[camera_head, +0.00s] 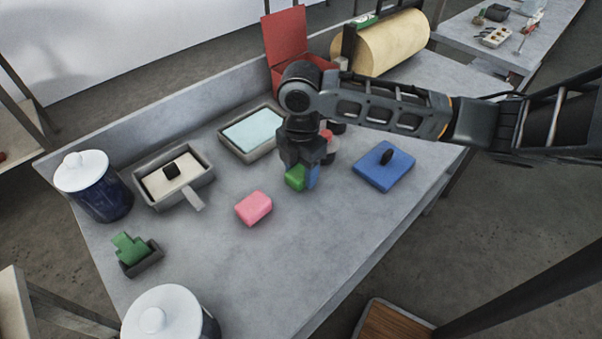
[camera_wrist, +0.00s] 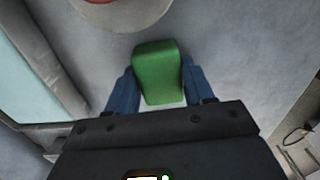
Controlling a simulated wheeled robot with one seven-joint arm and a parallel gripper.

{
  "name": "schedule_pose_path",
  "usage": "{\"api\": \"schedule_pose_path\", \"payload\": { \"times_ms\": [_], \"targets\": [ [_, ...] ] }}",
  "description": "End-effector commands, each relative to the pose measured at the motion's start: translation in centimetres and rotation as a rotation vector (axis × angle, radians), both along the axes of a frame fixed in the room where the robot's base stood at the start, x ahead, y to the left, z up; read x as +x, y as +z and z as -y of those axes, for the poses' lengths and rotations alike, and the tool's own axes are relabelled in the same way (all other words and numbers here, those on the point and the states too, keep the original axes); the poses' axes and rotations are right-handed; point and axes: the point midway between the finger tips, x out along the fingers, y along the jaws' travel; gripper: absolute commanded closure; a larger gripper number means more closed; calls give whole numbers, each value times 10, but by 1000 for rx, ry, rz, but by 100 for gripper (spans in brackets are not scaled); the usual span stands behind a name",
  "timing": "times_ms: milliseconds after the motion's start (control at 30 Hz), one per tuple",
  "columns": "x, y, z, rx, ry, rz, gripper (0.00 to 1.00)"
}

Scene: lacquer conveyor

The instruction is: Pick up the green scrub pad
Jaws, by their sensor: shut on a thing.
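The green scrub pad (camera_head: 295,177) is a small rounded green block low over the grey table, under my gripper (camera_head: 303,178) in the head view. In the wrist view the green scrub pad (camera_wrist: 158,72) sits between the two blue fingers of my gripper (camera_wrist: 158,82), which are shut on its sides. I cannot tell whether the pad still touches the table. Part of it is hidden behind a finger in the head view.
A pink block (camera_head: 254,208) lies to the left and a blue pad with a dark knob (camera_head: 383,170) to the right. A tray with a pale blue sheet (camera_head: 227,143) and a round red-topped thing (camera_head: 329,146) stand close behind. The table's front middle is clear.

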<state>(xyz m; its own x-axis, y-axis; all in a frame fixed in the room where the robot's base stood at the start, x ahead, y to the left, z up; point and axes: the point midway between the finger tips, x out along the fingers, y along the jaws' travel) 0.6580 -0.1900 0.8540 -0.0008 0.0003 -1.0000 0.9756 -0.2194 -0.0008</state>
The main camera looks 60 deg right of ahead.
Motion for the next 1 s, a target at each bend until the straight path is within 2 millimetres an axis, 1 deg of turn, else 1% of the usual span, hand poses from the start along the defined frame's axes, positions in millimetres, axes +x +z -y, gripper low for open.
{"api": "schedule_pose_path", "payload": {
  "times_ms": [33,133,367,467,567,800,900,1000],
  "targets": [
    [0,0,0,0,0,0,67],
    [0,0,0,0,0,0,77],
    [0,1,0,0,0,0,77],
    [0,7,0,0,1,2,77],
    [1,21,0,-2,3,3,77],
    [1,68,0,-2,3,3,77],
    [1,83,0,-1,2,2,77],
    [1,94,0,0,2,2,77]
  ]
}}
